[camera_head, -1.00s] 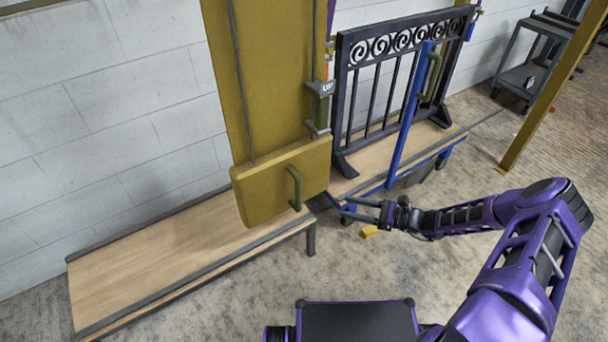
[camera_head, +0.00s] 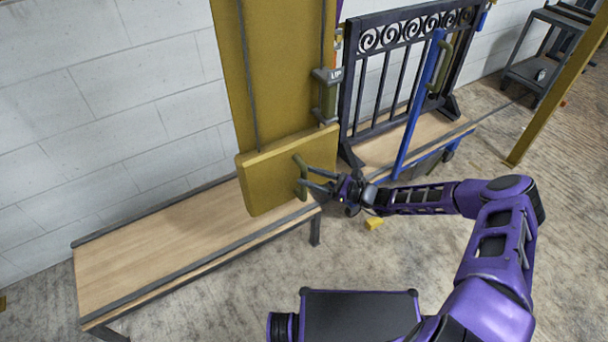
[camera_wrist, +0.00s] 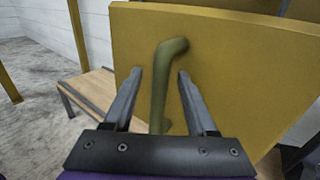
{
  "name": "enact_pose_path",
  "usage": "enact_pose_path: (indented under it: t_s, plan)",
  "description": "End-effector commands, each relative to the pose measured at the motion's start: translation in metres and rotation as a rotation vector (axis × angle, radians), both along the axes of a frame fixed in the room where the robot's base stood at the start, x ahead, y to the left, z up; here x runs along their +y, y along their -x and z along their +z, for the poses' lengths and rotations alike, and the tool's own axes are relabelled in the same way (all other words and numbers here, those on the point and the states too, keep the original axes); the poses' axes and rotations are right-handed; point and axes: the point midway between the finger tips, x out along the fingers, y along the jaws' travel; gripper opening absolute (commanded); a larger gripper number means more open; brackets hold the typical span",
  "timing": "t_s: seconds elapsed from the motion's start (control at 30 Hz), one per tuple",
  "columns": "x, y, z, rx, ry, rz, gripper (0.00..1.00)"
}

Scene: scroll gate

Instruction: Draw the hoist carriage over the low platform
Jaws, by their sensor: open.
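The hoist carriage is a yellow panel (camera_head: 272,172) at the foot of a tall yellow mast (camera_head: 275,70) in the head view. It carries an olive upright handle (camera_head: 301,178) near its right edge. The panel hangs over the right part of the low platform (camera_head: 150,245), a wooden-topped bench along the wall. My gripper (camera_head: 312,180) is open at the handle. In the wrist view the handle (camera_wrist: 166,85) stands between the two open fingers (camera_wrist: 155,88), against the yellow panel (camera_wrist: 225,70). Whether a finger touches it I cannot tell.
A black scroll gate (camera_head: 400,80) stands on a wheeled cart (camera_head: 385,150) with a blue upright bar (camera_head: 418,105) to the right. A small yellow block (camera_head: 374,224) lies on the floor. A grey shelf trolley (camera_head: 545,55) and a yellow post (camera_head: 560,85) are at the far right.

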Motion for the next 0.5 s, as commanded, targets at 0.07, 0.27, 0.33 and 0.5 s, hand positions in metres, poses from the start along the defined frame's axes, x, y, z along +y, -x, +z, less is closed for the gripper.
enact_pose_path:
  t_s: [0.07,0.27,0.33,0.5]
  plan:
    - [0.01,-0.004,0.0,-0.001,0.0,0.0,0.57]
    - [0.02,-0.009,0.0,0.0,0.0,-0.002,0.57]
    - [0.021,-0.01,0.0,0.0,0.0,-0.002,0.57]
    - [0.021,-0.009,0.0,0.0,0.0,-0.002,0.57]
